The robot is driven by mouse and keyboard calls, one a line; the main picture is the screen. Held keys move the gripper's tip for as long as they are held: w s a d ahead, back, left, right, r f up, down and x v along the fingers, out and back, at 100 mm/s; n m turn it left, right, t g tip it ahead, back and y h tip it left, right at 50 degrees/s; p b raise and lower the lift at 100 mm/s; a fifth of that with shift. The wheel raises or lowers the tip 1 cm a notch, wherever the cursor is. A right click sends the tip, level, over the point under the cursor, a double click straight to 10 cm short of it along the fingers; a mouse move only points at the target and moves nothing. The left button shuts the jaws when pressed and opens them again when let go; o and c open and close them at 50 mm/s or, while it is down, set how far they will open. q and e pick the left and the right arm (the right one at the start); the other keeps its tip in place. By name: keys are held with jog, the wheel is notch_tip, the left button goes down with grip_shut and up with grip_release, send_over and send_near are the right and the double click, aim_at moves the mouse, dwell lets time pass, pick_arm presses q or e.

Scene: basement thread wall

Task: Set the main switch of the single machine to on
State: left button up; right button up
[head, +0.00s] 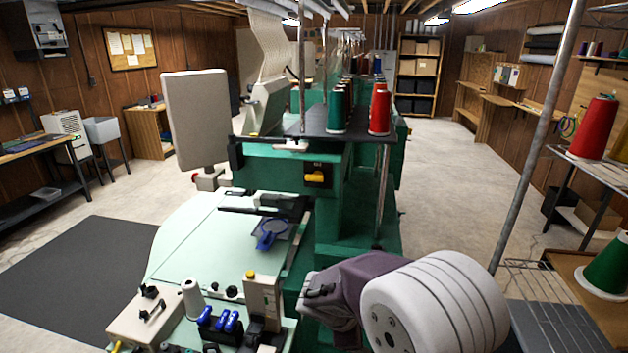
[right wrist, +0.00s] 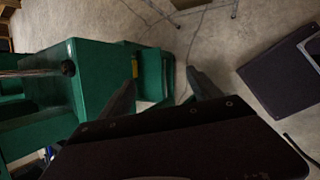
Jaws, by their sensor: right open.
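The single machine (head: 342,215) is a green embroidery machine with a pale green table in the middle of the head view. A black box with a yellow-orange handle, which looks like the main switch (head: 317,178), is on its front under the top deck. My right arm comes in at the bottom of the head view, below and right of that switch; its fingertips are not clear there. In the right wrist view my right gripper (right wrist: 163,90) is open and empty, its two dark fingers apart. My left gripper is not in view.
Green and red thread cones (head: 379,109) stand on the machine's top deck. A grey slanted pole (head: 538,135) and a shelf with a red cone (head: 597,128) are at the right. A blue hoop (head: 270,235) lies on the machine table. Concrete floor (head: 437,160) is clear right of the machine.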

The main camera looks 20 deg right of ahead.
jog(key=w+d+r+n+t+h, duration=0.2)
jog(key=w+d+r+n, duration=0.15)
jog(key=w+r, duration=0.25)
jog(key=w+d+r+n+t+h, duration=0.2)
jog(key=w+r+n+t, duration=0.15)
jog(key=w+r, duration=0.2)
jog(key=n+t+h+p, duration=0.1)
jog(key=n+t+p, duration=0.2)
jog(key=n+t, duration=0.5)
send_near(314, 179)
notch_tip(314, 179, up, 3)
jog(key=s+d+n+g, duration=0.1)
jog(key=d, duration=0.1)
jog(key=shift+n+y, duration=0.3)
jog(key=shift+n, duration=0.2)
jog(key=w+d+p, duration=0.1)
jog(key=w, duration=0.1)
jog(key=w+d+f+p, duration=0.1)
jog(key=w, duration=0.2)
jog(key=w+d+f+p, duration=0.1)
jog(key=w, duration=0.2)
jog(key=shift+w+d+f+p, duration=0.1)
jog(key=shift+w+d+p, duration=0.2)
